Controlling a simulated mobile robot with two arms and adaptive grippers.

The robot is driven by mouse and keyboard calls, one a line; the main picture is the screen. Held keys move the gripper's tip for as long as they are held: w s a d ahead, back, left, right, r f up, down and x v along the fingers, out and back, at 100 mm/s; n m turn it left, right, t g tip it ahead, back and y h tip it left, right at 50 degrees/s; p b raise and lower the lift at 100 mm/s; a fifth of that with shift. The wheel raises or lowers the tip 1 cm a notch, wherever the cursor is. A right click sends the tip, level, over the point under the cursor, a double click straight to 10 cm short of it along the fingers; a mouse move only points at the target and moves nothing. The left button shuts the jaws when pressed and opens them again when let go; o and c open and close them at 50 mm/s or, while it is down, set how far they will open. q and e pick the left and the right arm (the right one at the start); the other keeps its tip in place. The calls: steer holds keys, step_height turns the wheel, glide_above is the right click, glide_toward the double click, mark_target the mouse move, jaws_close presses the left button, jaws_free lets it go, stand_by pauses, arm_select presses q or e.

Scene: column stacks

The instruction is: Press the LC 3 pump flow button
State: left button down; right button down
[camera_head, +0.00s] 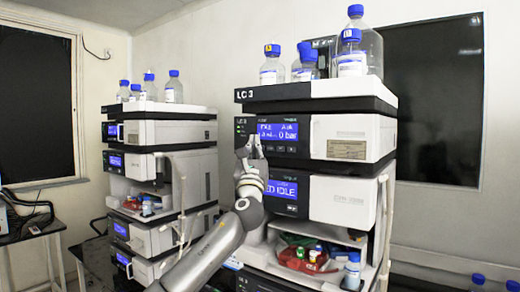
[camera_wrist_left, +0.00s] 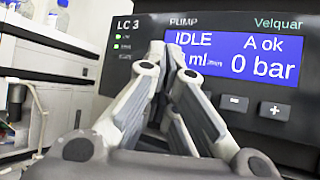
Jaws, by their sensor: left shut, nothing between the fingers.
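The LC 3 stack stands right of centre in the head view, with the LC 3 label on its top tray. Its pump module (camera_head: 350,128) is the upper unit, with a blue display (camera_head: 285,132). In the left wrist view the pump display (camera_wrist_left: 262,57) reads IDLE, A ok and 0 bar. A minus button (camera_wrist_left: 234,103) and a plus button (camera_wrist_left: 273,109) sit below it. My left gripper (camera_head: 248,143) is shut and empty, close in front of the panel's left part. In the wrist view its fingers (camera_wrist_left: 168,75) cover part of the display and panel; contact cannot be told. No flow label is readable.
A second, similar stack (camera_head: 165,133) stands to the left. Bottles with blue caps (camera_head: 352,62) stand on the LC 3 top tray (camera_head: 325,88). A lower module's display (camera_head: 283,190) is near my left arm. A red tray (camera_head: 303,262) holds small vials below.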

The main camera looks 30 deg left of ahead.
arm_select(q)
steer(key=shift+w, duration=0.45)
stand_by(0.5)
steer(key=shift+s, duration=0.1)
steer(key=shift+s+p, duration=0.3)
steer(key=shift+s, duration=0.45)
steer(key=shift+s, duration=0.1)
steer(key=s, duration=0.4)
steer(key=shift+s+a+p, duration=0.25)
steer(key=shift+s+p, duration=0.1)
steer(key=shift+p, duration=0.05)
stand_by(0.5)
